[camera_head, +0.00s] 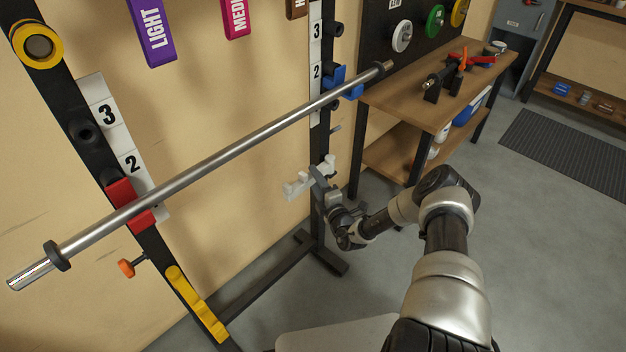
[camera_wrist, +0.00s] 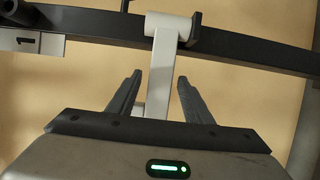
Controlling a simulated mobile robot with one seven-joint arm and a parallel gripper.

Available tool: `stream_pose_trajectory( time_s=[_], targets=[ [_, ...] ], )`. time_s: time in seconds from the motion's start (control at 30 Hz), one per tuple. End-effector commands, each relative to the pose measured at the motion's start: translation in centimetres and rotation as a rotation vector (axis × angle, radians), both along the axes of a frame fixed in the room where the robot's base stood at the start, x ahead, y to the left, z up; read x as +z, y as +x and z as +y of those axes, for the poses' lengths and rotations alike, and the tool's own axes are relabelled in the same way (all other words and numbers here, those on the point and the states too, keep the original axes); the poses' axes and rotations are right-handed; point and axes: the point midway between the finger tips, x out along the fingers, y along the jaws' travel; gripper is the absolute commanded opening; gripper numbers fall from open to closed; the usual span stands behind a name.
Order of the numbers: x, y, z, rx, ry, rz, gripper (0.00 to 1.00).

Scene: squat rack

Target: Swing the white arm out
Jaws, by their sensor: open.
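The white arm (camera_head: 297,187) is on the right upright of the squat rack, low down, and my gripper (camera_head: 318,179) is right at it. In the wrist view the white arm (camera_wrist: 167,42) runs from the black upright (camera_wrist: 90,24) down between the two fingers of my gripper (camera_wrist: 159,76). The fingers are apart, with a gap on each side of the arm. The arm's lower part is hidden behind the gripper body. In the head view my gripper covers part of the arm.
A steel bar (camera_head: 220,160) rests across a red hook (camera_head: 128,203) and a blue hook (camera_head: 340,82), above my gripper. A yellow arm (camera_head: 197,305) lies along the left upright. A wooden bench (camera_head: 400,100) stands just right of the rack. Grey floor is open at right.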

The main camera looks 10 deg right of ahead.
Motion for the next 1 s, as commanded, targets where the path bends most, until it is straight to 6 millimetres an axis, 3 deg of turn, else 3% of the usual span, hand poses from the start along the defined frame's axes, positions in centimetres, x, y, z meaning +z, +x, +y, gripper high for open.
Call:
stream_pose_trajectory(
  time_s=[0.2,0.47,0.77,1.0],
  targets=[
    [0.0,1.6,0.5,0.001,0.000,-0.001,0.46],
    [0.0,1.7,0.5,0.001,0.001,0.000,0.46],
    [0.0,1.7,0.4,0.001,0.001,-0.001,0.00],
    [0.0,1.6,0.2,0.001,0.000,-0.001,0.00]
  ],
)
